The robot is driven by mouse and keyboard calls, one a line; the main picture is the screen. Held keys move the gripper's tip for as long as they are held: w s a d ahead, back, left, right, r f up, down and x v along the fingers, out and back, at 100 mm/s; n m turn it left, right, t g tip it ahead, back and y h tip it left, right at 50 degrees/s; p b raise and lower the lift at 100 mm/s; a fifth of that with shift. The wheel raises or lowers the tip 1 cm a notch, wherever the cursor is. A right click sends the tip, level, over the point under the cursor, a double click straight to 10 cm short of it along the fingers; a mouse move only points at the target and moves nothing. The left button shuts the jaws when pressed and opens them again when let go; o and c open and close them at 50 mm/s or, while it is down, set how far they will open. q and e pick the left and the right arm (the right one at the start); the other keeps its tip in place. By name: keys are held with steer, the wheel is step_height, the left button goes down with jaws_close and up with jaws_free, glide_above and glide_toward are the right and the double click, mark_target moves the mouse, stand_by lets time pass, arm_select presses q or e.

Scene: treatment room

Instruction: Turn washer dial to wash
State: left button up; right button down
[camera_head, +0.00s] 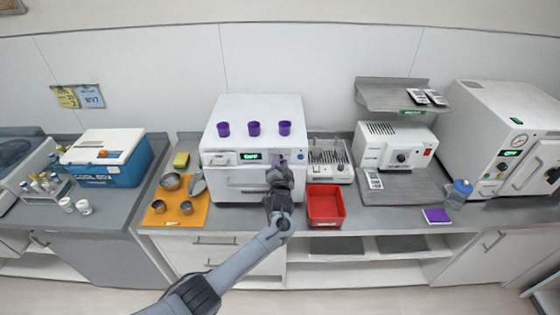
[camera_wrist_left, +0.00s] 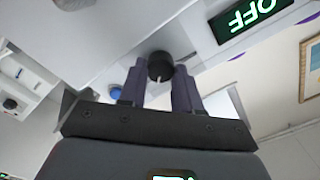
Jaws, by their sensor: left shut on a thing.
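The washer (camera_head: 258,112) is the white box-shaped machine at the middle of the counter, with a small green-lit display (camera_head: 250,156) on its front. In the left wrist view the display (camera_wrist_left: 243,17) reads OFF. The black dial (camera_wrist_left: 160,64) with a pale pointer mark sits between the fingertips of my left gripper (camera_wrist_left: 160,78), which is shut on it. In the head view my left gripper (camera_head: 279,164) is at the right part of the washer's front panel and hides the dial. A blue round button (camera_wrist_left: 115,94) is beside the fingers. My right gripper is not in view.
Purple cups (camera_head: 254,128) stand on the washer. A red bin (camera_head: 325,203) and a wire-rack tray (camera_head: 329,158) are to its right. An orange mat (camera_head: 160,216) with metal bowls and a blue cool box (camera_head: 110,173) are to its left. Other machines stand further right.

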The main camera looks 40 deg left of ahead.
arm_select(q)
steer(key=shift+m+p, duration=0.4)
steer(key=shift+m, duration=0.8)
steer(key=o, duration=1)
steer(key=shift+o, duration=0.2)
steer(key=shift+f, duration=0.1)
